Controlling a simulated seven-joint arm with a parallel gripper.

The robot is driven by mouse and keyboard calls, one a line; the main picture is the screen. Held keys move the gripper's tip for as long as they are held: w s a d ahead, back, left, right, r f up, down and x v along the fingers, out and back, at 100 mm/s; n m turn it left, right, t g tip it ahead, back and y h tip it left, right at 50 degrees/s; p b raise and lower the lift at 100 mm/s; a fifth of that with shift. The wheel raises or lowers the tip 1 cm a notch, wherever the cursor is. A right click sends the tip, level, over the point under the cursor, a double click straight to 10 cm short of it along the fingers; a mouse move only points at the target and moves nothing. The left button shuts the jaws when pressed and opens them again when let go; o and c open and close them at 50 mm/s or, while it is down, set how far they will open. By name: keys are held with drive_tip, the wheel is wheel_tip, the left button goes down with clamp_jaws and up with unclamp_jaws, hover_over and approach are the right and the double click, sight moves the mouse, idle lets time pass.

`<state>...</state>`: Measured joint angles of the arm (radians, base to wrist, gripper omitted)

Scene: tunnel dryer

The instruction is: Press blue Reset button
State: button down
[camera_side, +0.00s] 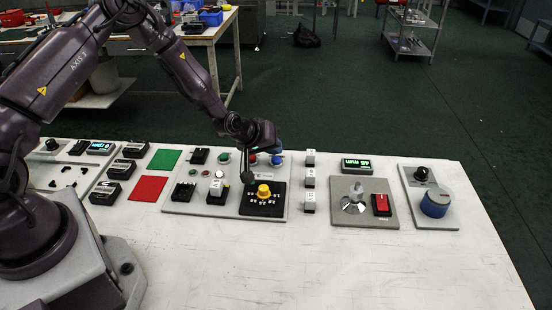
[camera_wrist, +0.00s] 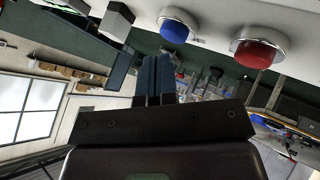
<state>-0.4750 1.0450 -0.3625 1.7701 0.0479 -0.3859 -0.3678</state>
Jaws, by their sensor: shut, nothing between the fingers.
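The blue button (camera_side: 277,161) is a small dome in a pale ring near the back right of the grey control panel (camera_side: 180,205). It also shows in the wrist view (camera_wrist: 174,30), at the top centre. My gripper (camera_side: 279,144) is over the back of the panel, close to the blue button. In the wrist view its dark fingers (camera_wrist: 157,60) are together and empty, with their tips just below and left of the blue button in the picture. They look apart from it, but the exact gap is hard to tell. No Reset label is readable.
A red button (camera_side: 251,160) is left of the blue one and large in the wrist view (camera_wrist: 258,50). A green button (camera_side: 224,158) is further left. A yellow knob (camera_side: 264,191) stands in front. Grey-white switches (camera_side: 309,181) line up to the right. The front table is clear.

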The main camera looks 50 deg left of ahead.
sight(268, 170)
drive_tip(key=shift+r, duration=0.3)
drive_tip(key=shift+r, duration=2.4)
drive_tip(key=shift+s+f, duration=0.1)
drive_tip(key=s+f+g, duration=0.1)
drive_tip(key=s+d+f+m, duration=0.1)
drive_tip(key=shift+s+g+h, duration=0.35)
drive_tip(key=shift+g+h, duration=0.05)
drive_tip(key=s+d+r+m+g, duration=0.1)
drive_tip(key=s+d+r+m, duration=0.1)
drive_tip(key=s+r, duration=1.2)
drive_tip(key=s+d+r+m+y, duration=0.1)
drive_tip(key=s+d+r+m, duration=0.2)
drive_tip(key=s+r, duration=1)
drive_tip(key=shift+s+d+r+m+g, duration=0.3)
drive_tip(key=shift+s+r+m+g, duration=0.1)
drive_tip(key=shift+s+m, duration=0.8)
